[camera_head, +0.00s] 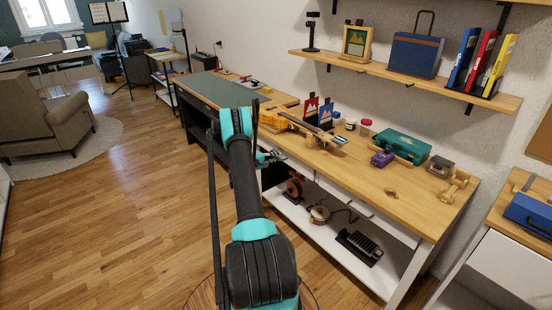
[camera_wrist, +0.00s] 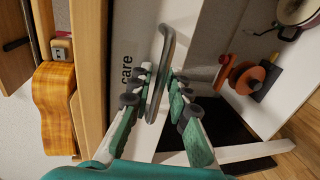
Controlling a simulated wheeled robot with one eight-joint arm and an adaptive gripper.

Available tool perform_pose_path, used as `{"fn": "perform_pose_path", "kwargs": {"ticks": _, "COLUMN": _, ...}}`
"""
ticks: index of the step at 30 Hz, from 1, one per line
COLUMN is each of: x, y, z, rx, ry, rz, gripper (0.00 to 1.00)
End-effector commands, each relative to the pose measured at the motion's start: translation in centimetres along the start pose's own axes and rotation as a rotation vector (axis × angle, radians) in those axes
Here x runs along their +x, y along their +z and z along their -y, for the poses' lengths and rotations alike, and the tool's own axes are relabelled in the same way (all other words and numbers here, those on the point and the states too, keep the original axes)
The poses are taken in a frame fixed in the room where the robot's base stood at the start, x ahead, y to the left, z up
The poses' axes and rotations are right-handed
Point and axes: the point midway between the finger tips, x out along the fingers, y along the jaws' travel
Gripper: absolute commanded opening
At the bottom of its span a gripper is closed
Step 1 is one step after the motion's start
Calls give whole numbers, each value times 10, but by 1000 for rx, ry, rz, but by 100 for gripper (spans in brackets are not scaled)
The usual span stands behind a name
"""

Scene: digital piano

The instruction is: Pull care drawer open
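The care drawer (camera_wrist: 122,40) shows its pale front in the wrist view, with the word "care" printed on it. Its grey bar handle (camera_wrist: 168,45) stands out from the front. My gripper (camera_wrist: 160,80) is open, with its green, dark-padded fingers on either side of the handle. A gap shows between the handle and the right fingers; whether the left fingers touch it I cannot tell. In the head view my gripper (camera_head: 270,157) is at the front edge of the workbench, partly behind my arm. The drawer is mostly hidden there, and I see no clear opening at its top.
The wooden workbench (camera_head: 400,190) carries a guitar (camera_head: 292,122), a green case (camera_head: 403,146) and a purple box (camera_head: 381,159). Its white lower shelf (camera_head: 330,245) holds an orange reel (camera_head: 294,187) and a black device (camera_head: 360,246). The floor (camera_head: 130,220) to the left is clear.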

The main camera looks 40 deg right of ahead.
Motion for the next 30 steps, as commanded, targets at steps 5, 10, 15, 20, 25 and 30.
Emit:
{"fn": "perform_pose_path", "kwargs": {"ticks": 5, "x": 0, "y": 0, "z": 0, "rx": 0, "ry": 0, "rz": 0, "gripper": 18}}
{"fn": "perform_pose_path", "kwargs": {"ticks": 10, "x": 0, "y": 0, "z": 0, "rx": 0, "ry": 0, "rz": 0, "gripper": 0}}
{"fn": "perform_pose_path", "kwargs": {"ticks": 15, "x": 0, "y": 0, "z": 0, "rx": 0, "ry": 0, "rz": 0, "gripper": 0}}
{"fn": "perform_pose_path", "kwargs": {"ticks": 20, "x": 0, "y": 0, "z": 0, "rx": 0, "ry": 0, "rz": 0, "gripper": 0}}
{"fn": "perform_pose_path", "kwargs": {"ticks": 25, "x": -1, "y": 0, "z": 0, "rx": 0, "ry": 0, "rz": 0, "gripper": 0}}
{"fn": "perform_pose_path", "kwargs": {"ticks": 30, "x": -11, "y": -4, "z": 2, "rx": 0, "ry": 0, "rz": -2, "gripper": 0}}
